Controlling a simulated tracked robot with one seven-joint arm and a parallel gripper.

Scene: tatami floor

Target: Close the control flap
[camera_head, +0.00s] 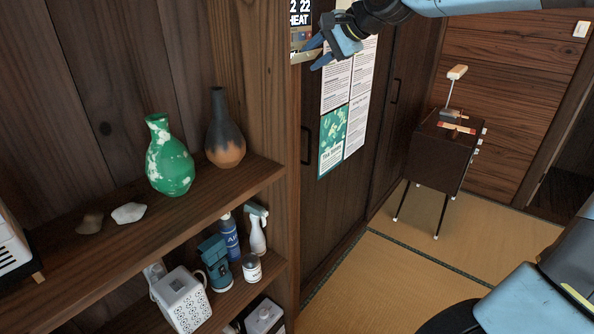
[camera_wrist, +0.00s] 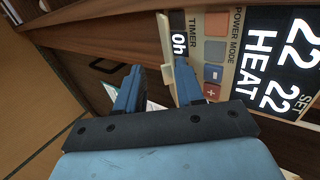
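The wall control panel (camera_wrist: 225,62) shows in the wrist view with a dark display reading 22, 22 and HEAT, and with several buttons and a timer window. Its control flap (camera_wrist: 166,42) is a cream strip along the panel's left edge, seen nearly edge-on, and stands open with the buttons exposed. In the head view the panel (camera_head: 300,16) is cut off by the top edge. My gripper (camera_wrist: 157,78) is open, its two blue fingers apart near the flap's lower end; I cannot tell whether they touch it. My gripper (camera_head: 316,53) also shows just below the panel in the head view.
A wooden shelf (camera_head: 215,205) at left holds a green vase (camera_head: 169,160) and a dark vase (camera_head: 223,130). A small cabinet on legs (camera_head: 437,155) stands on open tatami at right.

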